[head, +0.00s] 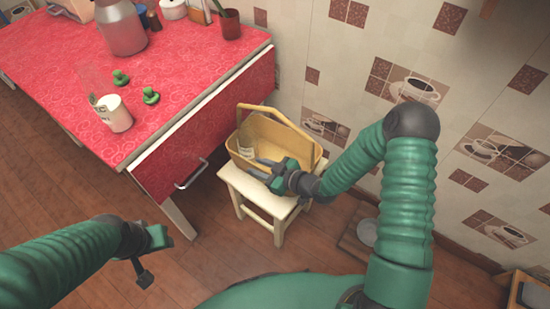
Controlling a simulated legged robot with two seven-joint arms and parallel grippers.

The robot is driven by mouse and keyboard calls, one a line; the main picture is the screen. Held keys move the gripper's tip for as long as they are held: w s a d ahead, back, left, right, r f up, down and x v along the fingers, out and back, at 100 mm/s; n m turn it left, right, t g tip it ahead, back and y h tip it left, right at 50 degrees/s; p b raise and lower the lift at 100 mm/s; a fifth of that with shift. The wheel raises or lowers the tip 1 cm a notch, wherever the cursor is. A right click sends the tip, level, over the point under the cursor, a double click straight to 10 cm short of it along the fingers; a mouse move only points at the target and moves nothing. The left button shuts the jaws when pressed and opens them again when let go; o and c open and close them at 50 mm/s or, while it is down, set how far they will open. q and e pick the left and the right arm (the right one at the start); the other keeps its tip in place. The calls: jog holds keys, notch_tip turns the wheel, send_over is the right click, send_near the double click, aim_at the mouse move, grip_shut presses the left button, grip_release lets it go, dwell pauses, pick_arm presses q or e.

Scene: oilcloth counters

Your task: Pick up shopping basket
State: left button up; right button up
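The yellow shopping basket (281,136) stands on a small cream stool (268,207) beside the red table. Its arched handle (279,115) is raised, and a light, printed item (245,150) shows inside. My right gripper (259,168) is at the basket's near side, with its two dark fingers apart and pointing left. The fingers overlap the near wall in the picture; I cannot tell whether they touch it. My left gripper (148,262) is low at the left, over the floor and away from the basket; its finger state is unclear.
The red-covered table (190,75) has a drawer front with a metal handle (191,174) close to the stool's left. A can (114,113), green items (151,96) and a metal jug (121,28) stand on it. The tiled wall (345,70) is close behind the basket.

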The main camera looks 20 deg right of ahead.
jog(key=shift+a, duration=0.15)
jog(key=c, duration=0.4)
grip_shut()
dwell(0.7)
